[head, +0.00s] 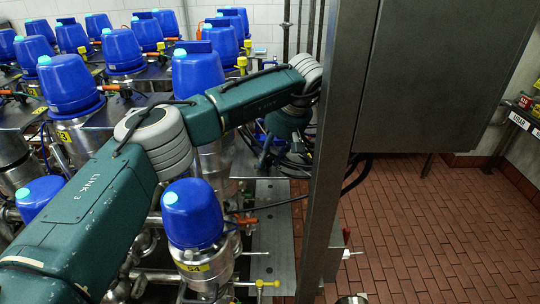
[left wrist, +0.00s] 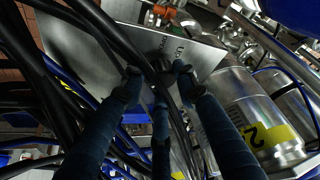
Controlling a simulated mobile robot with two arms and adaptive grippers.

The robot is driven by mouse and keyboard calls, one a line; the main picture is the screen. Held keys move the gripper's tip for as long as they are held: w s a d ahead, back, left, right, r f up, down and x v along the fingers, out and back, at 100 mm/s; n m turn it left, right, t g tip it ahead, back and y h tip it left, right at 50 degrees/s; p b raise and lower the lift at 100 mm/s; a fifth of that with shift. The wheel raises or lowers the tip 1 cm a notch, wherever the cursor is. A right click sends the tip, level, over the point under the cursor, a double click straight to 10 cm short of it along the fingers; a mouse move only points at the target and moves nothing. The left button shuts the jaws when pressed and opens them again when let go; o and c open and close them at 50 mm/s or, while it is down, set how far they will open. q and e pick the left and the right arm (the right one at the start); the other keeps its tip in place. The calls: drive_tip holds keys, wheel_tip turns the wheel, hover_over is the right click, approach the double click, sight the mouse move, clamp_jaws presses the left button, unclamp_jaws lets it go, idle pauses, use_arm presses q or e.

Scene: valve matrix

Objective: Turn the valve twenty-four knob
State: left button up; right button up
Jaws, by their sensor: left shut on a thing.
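My left gripper (left wrist: 158,74) is shut on a dark thing between its fingertips, in front of a grey metal plate (left wrist: 90,35). Black cables cross there, and I cannot make out whether the held thing is the knob. A steel valve body (left wrist: 235,95) with a yellow label (left wrist: 272,134) showing a 2 stands just right of the fingers. In the head view my left gripper (head: 270,152) is low behind the blue-capped valves and left of the steel post, mostly in shadow. No label reading 24 is clear. My right gripper is not in view.
Several blue-capped valves (head: 122,50) stand in rows at left. One labelled 54 (head: 193,215) stands in front. A steel post (head: 335,150) and a grey cabinet (head: 440,75) stand close right of my left arm. The tiled floor (head: 430,230) at right is clear.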

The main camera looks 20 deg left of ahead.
use_arm(q)
drive_tip(key=shift+w+a+r, duration=0.1)
drive_tip(key=shift+a+r, duration=0.15)
drive_tip(key=o, duration=1.1)
drive_tip(key=shift+a+f, duration=0.1)
drive_tip(key=shift+a, duration=0.05)
drive_tip(key=shift+d+r, duration=0.3)
drive_tip(key=shift+r, duration=0.1)
drive_tip(key=v, duration=0.6)
drive_tip(key=shift+s+r, duration=0.25)
